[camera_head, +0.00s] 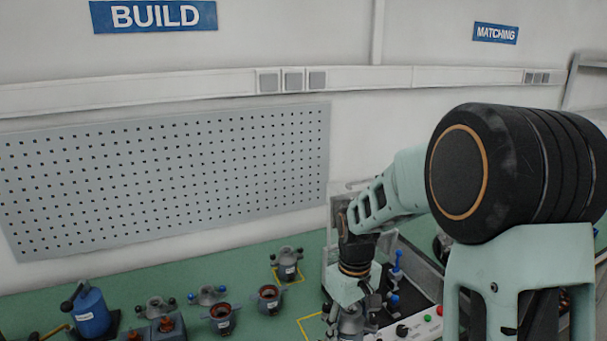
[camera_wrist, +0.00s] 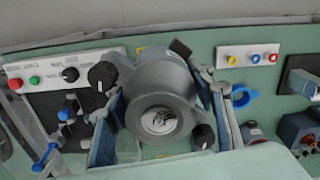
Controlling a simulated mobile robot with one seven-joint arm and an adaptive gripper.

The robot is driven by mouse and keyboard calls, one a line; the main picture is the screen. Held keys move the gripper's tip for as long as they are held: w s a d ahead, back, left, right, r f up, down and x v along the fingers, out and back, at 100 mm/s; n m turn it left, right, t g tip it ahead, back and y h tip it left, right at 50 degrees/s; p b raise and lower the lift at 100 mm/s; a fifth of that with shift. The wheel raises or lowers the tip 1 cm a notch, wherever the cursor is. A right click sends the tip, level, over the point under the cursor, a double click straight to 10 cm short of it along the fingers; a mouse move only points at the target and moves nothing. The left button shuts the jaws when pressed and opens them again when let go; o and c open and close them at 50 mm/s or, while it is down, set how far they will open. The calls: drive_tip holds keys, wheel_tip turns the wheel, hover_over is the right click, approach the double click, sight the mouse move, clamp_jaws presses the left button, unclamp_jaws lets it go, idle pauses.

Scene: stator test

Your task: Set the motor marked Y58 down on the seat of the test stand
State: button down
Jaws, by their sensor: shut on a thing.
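My gripper (camera_wrist: 162,128) is shut on a grey round motor (camera_wrist: 155,85), one finger on each side of its body. The motor has a pale shaft end facing the camera and black knobs at its sides; no Y58 mark can be read. In the head view my gripper (camera_head: 350,318) is at the bottom edge, just left of the test stand's panel, and the motor is mostly cut off or hidden. The test stand (camera_head: 412,328) has a white panel with knobs and red and green buttons; its panel also shows in the wrist view (camera_wrist: 33,68). I cannot make out the seat.
Another grey motor (camera_head: 287,262) stands in a yellow-marked square left of the stand. More motor parts (camera_head: 268,297) and a blue device (camera_head: 91,313) stand on the green bench (camera_head: 225,262). A socket panel (camera_wrist: 248,58) and blue ring (camera_wrist: 243,95) lie right of the held motor.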

sight(366, 331)
drive_tip(key=d+m, duration=0.1)
drive_tip(key=m, duration=0.1)
drive_tip(key=s+d+f+m, duration=0.1)
drive_tip(key=m, duration=0.1)
drive_tip(key=d+m+p, duration=0.1)
drive_tip(key=m, duration=0.1)
drive_tip(key=shift+s+d+f, duration=0.15)
drive_tip(key=shift+s+d, duration=0.15)
drive_tip(key=shift+d, duration=0.05)
